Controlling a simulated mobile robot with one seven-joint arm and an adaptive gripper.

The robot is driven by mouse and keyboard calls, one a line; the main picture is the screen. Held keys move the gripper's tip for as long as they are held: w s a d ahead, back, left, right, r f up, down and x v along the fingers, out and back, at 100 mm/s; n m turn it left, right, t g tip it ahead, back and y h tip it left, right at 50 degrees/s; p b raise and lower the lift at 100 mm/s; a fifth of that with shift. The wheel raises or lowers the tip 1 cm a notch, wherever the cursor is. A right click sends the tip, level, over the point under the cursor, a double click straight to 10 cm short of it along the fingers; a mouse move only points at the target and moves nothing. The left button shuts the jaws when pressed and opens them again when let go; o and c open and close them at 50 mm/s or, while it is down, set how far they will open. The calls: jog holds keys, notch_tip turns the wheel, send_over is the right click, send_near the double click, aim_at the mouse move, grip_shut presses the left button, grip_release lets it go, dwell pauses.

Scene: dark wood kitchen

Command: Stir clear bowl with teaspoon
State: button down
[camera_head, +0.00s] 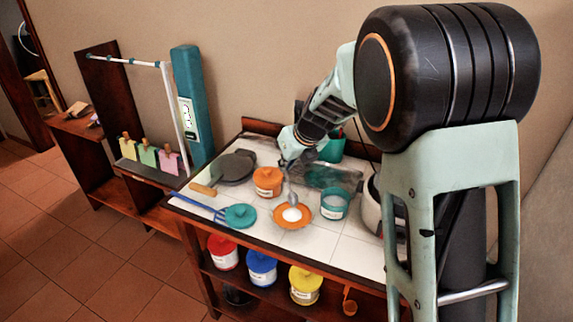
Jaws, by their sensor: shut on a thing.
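My gripper (288,163) is above the white-tiled worktop (345,252), pointing down. It is shut on a thin grey utensil, which looks like the teaspoon (291,190). The spoon hangs down to a shallow orange dish (280,221) holding something white; I cannot tell whether its tip touches the contents. A round container with a teal rim and pale sides (334,206) stands just right of the dish. It may be the clear bowl, but its material is unclear at this size. The spoon is apart from it in the picture.
An orange lidded pot (268,182) stands left of the spoon. A dark pan (236,167), teal lid (240,216) and blue fork-like utensil (197,205) lie further left. A teal holder (332,149) stands behind. The worktop's front right is clear.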

aim_at(288, 179)
jog(key=shift+f+b, duration=1.75)
jog(key=shift+f, duration=1.3)
